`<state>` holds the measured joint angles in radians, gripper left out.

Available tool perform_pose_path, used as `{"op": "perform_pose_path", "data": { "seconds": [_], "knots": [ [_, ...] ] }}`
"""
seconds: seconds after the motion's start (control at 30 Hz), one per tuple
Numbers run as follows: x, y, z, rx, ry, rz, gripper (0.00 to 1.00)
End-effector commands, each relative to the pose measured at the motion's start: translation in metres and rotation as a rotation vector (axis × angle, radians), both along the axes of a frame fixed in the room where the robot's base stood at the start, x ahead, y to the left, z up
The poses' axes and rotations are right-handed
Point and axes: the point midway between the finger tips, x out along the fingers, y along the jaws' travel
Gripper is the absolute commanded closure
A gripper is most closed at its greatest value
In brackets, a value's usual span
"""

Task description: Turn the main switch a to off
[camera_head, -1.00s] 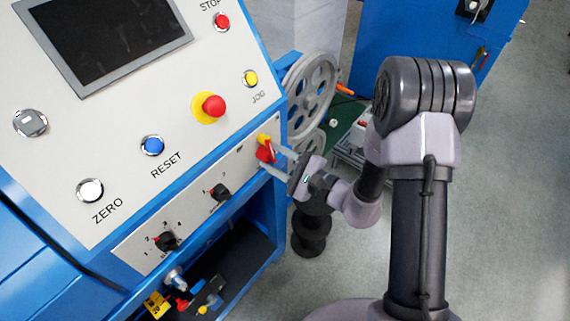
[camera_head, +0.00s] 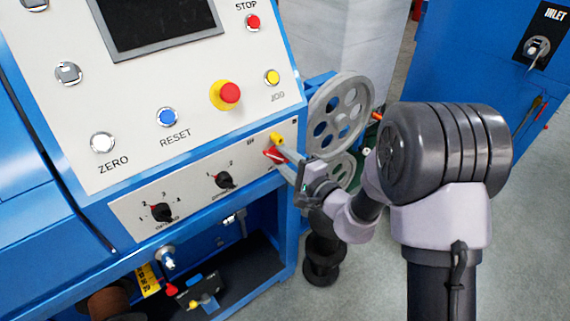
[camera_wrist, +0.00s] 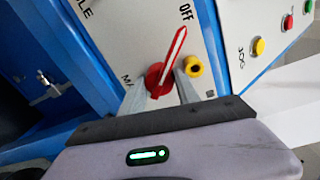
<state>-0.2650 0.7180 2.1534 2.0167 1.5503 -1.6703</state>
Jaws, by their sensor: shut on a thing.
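The main switch (camera_head: 272,154) is a red rotary handle at the right end of the lower white panel. In the wrist view the red handle (camera_wrist: 158,80) has a white stripe, and its long end slants up and right, pointing close to the printed OFF label (camera_wrist: 186,12). My gripper (camera_head: 282,158) reaches it from the right. In the wrist view my gripper (camera_wrist: 161,92) has its two grey fingers on either side of the red knob's base, shut on it. The fingers partly hide the base and the lettering beside it.
A yellow part (camera_wrist: 194,66) sits close to the right finger. Above are the red emergency stop (camera_head: 230,93), the yellow JOG button (camera_head: 271,77) and the blue RESET button (camera_head: 167,117). Grey pulleys (camera_head: 340,108) stand just behind my wrist. Grey floor lies open at the right.

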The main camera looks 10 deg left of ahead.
Motion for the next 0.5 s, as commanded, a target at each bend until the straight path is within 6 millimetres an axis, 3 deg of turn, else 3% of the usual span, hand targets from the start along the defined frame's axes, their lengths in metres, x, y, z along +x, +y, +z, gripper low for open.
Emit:
{"op": "perform_pose_path", "data": {
  "seconds": [0.43,0.47,0.5],
  "knots": [
    [0.0010,0.0003,-0.0008,-0.008,-0.007,0.001,1.00],
    [0.0010,0.0003,-0.0007,-0.008,-0.007,0.001,0.60],
    [0.0009,0.0004,-0.0007,-0.008,-0.007,0.001,0.52]
  ]
}}
